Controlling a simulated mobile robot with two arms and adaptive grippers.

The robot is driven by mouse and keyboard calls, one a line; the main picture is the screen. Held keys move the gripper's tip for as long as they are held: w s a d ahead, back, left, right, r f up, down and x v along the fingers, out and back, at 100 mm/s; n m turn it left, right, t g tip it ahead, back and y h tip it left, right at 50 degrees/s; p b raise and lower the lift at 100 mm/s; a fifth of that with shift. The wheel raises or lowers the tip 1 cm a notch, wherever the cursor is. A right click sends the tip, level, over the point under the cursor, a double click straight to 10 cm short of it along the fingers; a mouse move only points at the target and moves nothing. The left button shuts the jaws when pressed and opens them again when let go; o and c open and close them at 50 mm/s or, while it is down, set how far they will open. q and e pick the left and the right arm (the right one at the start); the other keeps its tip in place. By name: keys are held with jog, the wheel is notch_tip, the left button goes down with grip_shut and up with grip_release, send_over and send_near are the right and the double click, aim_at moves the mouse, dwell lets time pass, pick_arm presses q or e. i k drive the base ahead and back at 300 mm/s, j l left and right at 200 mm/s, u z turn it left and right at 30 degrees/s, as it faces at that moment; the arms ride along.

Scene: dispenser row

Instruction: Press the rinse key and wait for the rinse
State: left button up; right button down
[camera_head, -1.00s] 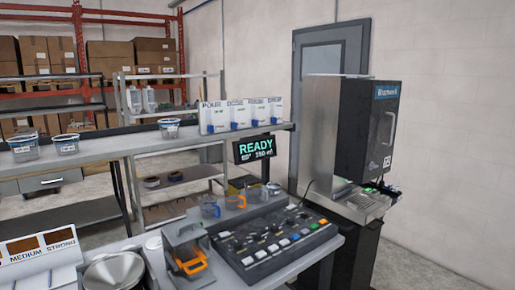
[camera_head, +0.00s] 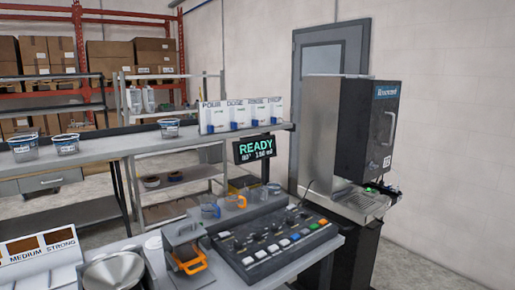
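The key labels are too small to read, so I cannot tell which is the rinse key. A dark display (camera_head: 254,148) behind the panel reads READY in green, with a smaller second line that is hard to read. Neither of my grippers is in view.
A dispenser with an orange handle (camera_head: 192,265) stands left of the panel, beside a metal bowl (camera_head: 113,270) and a MEDIUM/STRONG sign (camera_head: 40,250). A tall black-and-steel machine (camera_head: 368,130) stands at right. White cards (camera_head: 240,114) and tubs (camera_head: 66,144) sit on the rear shelf.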

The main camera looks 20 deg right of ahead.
aim_at(295, 236)
jog(key=i+l+z, duration=0.15)
jog(key=i+z, duration=0.25)
jog(key=i, duration=0.25)
jog(key=i+j+z, duration=0.1)
jog(key=i+z, duration=0.3)
jog(key=i, duration=0.25)
